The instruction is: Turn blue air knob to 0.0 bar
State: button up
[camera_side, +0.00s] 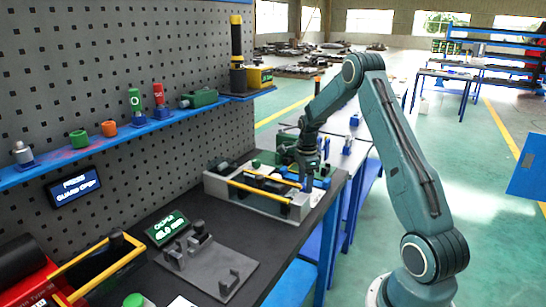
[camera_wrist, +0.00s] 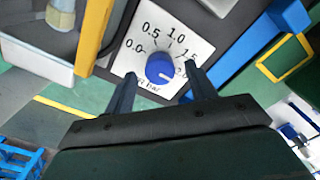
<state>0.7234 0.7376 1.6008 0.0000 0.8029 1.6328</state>
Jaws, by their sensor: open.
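The blue air knob (camera_wrist: 160,68) sits on a white dial plate (camera_wrist: 130,58) in the wrist view. The plate is marked 0.0, 0.5, 1.0, 1.5 and a partly covered 2.0, with "bar" below. I cannot tell surely which mark the knob points at. My gripper (camera_wrist: 161,72) is open, one finger on each side of the knob, with visible gaps between. In the side view my gripper (camera_side: 304,182) points down at the right end of the grey fixture; the knob is too small to make out there.
A yellow bar (camera_side: 265,190) runs along the grey fixture (camera_side: 245,197), close to my gripper. It also shows at the upper left in the wrist view (camera_wrist: 95,35). A blue part (camera_wrist: 250,65) lies right of the plate. A grey fixture plate (camera_side: 210,265) stands nearer on the dark bench.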

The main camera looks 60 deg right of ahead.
jog(key=shift+f, duration=0.85)
jog(key=c, duration=1)
